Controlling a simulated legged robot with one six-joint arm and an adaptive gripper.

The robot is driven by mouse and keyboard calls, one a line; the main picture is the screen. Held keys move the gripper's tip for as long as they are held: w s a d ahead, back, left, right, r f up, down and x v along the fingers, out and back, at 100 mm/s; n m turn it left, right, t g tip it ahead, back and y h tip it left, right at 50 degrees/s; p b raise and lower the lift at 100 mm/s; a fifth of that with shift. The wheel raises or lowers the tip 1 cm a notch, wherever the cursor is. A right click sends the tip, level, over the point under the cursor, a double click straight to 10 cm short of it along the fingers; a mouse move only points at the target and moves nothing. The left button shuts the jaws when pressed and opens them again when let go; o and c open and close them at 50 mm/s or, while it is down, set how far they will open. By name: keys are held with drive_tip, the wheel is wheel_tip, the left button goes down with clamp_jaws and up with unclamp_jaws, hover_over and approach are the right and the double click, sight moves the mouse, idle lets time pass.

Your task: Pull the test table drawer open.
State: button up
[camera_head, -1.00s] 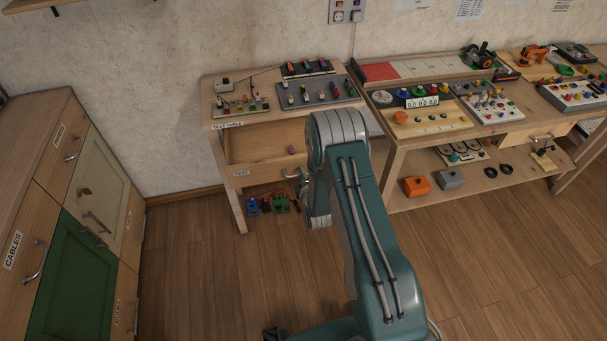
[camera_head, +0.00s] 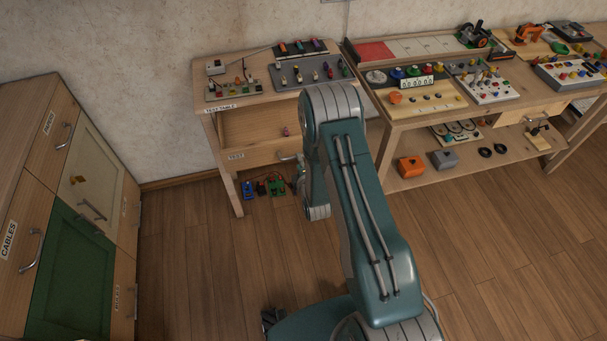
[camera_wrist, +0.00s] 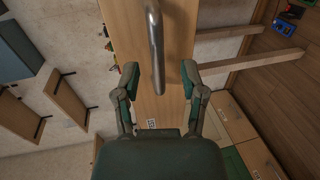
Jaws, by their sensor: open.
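The test table (camera_head: 212,109) stands against the wall, left of the long workbench. Its drawer front (camera_head: 262,156) carries a small label and a metal handle, mostly hidden behind my arm in the head view. In the wrist view the drawer front (camera_wrist: 170,108) runs up the picture, with the curved metal handle (camera_wrist: 155,45) in front of it. My gripper (camera_wrist: 157,72) is open, with one finger on each side of the handle's lower end. I cannot tell whether either finger touches it. A small pink thing (camera_head: 286,131) shows just above the drawer front.
A long workbench (camera_head: 400,185) with several boards and tools stands to the right. Cabinets (camera_head: 75,255) with handles stand at the left. Small blue and green items (camera_head: 277,187) lie under the test table. The floor (camera_head: 195,270) between is clear.

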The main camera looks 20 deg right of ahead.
drive_tip(key=v, duration=0.8)
drive_tip(key=shift+s+a, duration=0.2)
wheel_tip(320, 180, up, 22)
drive_tip(key=m+g, duration=0.5)
drive_tip(key=m, duration=0.4)
drive_tip(key=s+r+m+g, duration=0.2)
drive_tip(key=s+r+m, duration=0.2)
drive_tip(key=s+r, duration=0.3)
drive_tip(key=s+r+m+g, duration=0.3)
drive_tip(key=s+r+m, duration=0.2)
drive_tip(key=s, duration=1.3)
drive_tip(key=shift+r, duration=0.85)
